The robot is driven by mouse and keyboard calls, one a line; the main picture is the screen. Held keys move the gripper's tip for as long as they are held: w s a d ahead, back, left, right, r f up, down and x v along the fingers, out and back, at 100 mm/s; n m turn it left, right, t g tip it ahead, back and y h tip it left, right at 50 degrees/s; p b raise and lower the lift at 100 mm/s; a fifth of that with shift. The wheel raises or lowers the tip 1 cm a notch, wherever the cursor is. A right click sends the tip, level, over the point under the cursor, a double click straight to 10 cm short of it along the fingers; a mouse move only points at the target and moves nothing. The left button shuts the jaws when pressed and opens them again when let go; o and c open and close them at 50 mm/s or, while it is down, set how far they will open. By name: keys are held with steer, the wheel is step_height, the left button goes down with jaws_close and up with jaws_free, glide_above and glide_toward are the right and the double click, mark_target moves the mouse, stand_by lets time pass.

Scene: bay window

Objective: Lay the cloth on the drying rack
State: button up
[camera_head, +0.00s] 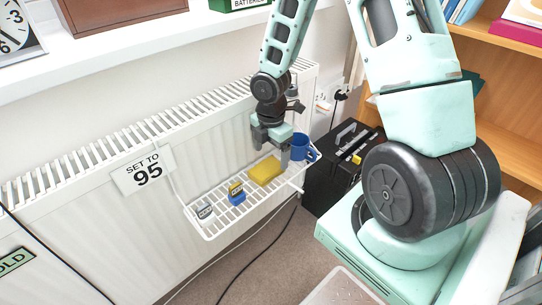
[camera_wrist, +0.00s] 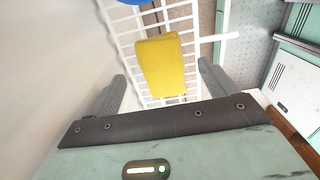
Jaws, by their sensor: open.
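A yellow cloth (camera_head: 265,170), a folded block in shape, lies on the white wire drying rack (camera_head: 222,222) that hangs on the radiator. In the wrist view the cloth (camera_wrist: 163,65) lies across the wires of the rack (camera_wrist: 188,13), between my fingers in the picture. It looks as if it rests on the wires. My gripper (camera_head: 271,150) is open just above the cloth, its fingers apart with nothing held. In the wrist view one finger of my gripper (camera_wrist: 160,72) shows on each side of the cloth. I cannot tell the exact gap beneath the fingertips.
A blue mug (camera_head: 299,148) stands at the rack's right end, close to my gripper. A blue-and-yellow item (camera_head: 237,194) and a grey item (camera_head: 205,211) sit further left on it. The radiator (camera_head: 85,215) is behind; a black box (camera_head: 335,180) stands on the right.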

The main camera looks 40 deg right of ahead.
mark_target(271, 164)
step_height(271, 164, up, 8)
steer(key=p, duration=0.3)
steer(key=s+a+r+m, duration=0.4)
steer(key=a+r, duration=0.3)
steer(key=a, duration=0.6)
steer(key=s+a+r+m, duration=0.3)
steer(key=s+a, duration=0.2)
steer(key=s, duration=0.2)
steer(key=s+a+r+m, duration=0.3)
steer(key=s+a, duration=0.3)
steer(key=s, duration=0.2)
steer(key=shift+a+r+m+y, duration=0.25)
steer(key=shift+a+m+y, duration=0.05)
steer(key=shift+m, duration=0.1)
step_height(271, 164, up, 21)
steer(key=p, duration=2.1)
steer(key=shift+f, duration=0.15)
steer(key=shift+f, duration=0.1)
